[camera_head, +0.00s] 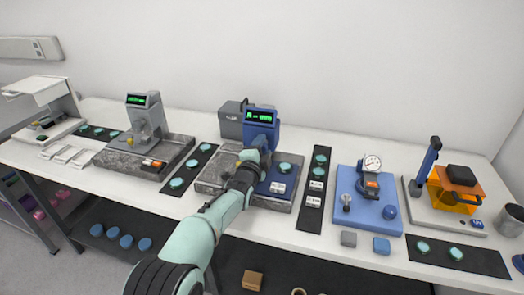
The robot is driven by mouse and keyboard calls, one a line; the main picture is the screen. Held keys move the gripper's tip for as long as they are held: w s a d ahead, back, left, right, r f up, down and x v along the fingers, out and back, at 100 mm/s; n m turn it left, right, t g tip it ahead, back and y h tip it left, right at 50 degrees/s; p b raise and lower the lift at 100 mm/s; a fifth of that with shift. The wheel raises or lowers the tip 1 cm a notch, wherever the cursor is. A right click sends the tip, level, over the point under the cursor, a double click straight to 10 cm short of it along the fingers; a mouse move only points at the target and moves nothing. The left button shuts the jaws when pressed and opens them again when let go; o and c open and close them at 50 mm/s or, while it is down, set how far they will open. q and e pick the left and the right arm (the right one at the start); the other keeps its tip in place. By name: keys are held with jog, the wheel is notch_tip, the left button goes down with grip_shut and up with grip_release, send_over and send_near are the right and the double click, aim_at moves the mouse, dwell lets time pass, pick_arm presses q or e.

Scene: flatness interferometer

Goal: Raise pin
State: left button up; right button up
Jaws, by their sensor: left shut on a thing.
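My left arm reaches up from the bottom middle, and its gripper (252,162) is at the front of a blue instrument (262,128) with a green-lit display. The gripper is shut on a small part there, which the gripper and wrist mostly hide. I cannot make out the pin itself. The instrument stands on a grey stone-like base (212,178) with a blue plate (291,172) at its right, which bears a teal disc (285,168) and a white label. My right gripper is not in view.
Dark strips with teal discs (176,183) flank the base on both sides. A grey instrument (146,122) stands to the left. A blue plate with a dial gauge (372,163) and an orange-windowed device (455,190) stand to the right. The front table edge is mostly bare.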

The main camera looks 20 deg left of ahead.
pick_arm(q)
jog(key=shift+m+b, duration=0.7)
jog(key=shift+m, duration=0.8)
jog(key=o, duration=1)
jog(key=shift+s, duration=0.1)
